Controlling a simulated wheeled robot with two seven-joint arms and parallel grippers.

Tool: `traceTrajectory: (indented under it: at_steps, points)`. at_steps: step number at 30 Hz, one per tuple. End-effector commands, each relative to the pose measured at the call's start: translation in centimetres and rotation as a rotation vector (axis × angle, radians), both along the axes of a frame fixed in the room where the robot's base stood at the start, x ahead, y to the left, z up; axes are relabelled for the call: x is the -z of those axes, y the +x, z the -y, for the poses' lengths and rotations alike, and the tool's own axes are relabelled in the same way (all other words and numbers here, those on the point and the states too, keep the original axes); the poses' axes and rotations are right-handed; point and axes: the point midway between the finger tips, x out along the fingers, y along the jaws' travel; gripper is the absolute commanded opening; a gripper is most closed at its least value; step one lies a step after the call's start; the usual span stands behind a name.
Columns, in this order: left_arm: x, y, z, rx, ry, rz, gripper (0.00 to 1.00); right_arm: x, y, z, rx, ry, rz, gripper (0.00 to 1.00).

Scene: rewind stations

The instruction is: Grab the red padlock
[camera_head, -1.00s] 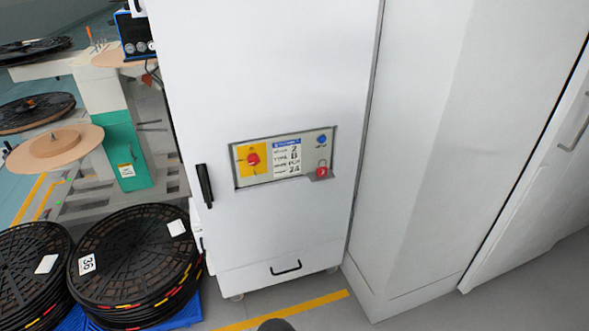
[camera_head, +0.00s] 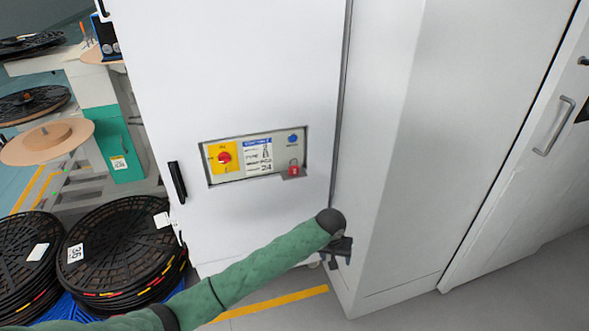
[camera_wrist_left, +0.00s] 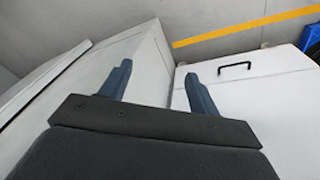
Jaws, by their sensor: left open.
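The red padlock (camera_head: 293,170) sits at the lower right corner of the recessed control panel (camera_head: 255,158) on the white cabinet's front, on a small grey ledge. My left gripper (camera_head: 338,252) is in front of the cabinet's lower right part, below and to the right of the padlock and well apart from it. In the left wrist view its two blue-grey fingers (camera_wrist_left: 158,85) are spread with nothing between them. The padlock does not show in the wrist view. My right gripper is in neither view.
The panel also has a red knob on a yellow plate (camera_head: 223,157), a label and a blue button (camera_head: 292,138). A black handle (camera_head: 177,182) is on the cabinet's left. A white wall-like unit (camera_head: 400,170) stands close at right. Stacked black reels (camera_head: 120,250) stand at lower left.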

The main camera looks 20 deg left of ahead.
Motion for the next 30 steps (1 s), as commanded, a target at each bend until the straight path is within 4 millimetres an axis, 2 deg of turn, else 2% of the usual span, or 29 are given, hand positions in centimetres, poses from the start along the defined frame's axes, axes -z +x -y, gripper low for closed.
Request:
traceTrajectory:
  at_steps: [1,5,11,18,24,30]
  points:
    - [-1.1,2.0,-1.0,-0.025,0.018,0.004,0.62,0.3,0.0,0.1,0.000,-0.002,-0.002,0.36]
    - [-3.2,6.2,-3.2,-0.100,0.049,0.002,0.62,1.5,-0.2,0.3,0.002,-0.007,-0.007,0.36]
    - [-7.4,12.6,-7.5,-0.238,0.096,0.008,0.62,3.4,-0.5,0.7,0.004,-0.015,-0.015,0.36]
    - [-14.0,19.7,-13.9,-0.430,0.138,0.028,0.62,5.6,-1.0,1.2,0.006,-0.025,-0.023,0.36]
    - [-18.6,23.4,-18.3,-0.560,0.151,0.046,0.62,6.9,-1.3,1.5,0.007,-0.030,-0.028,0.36]
    - [-20.3,24.8,-20.2,-0.616,0.154,0.052,0.62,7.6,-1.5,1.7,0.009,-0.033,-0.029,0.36]
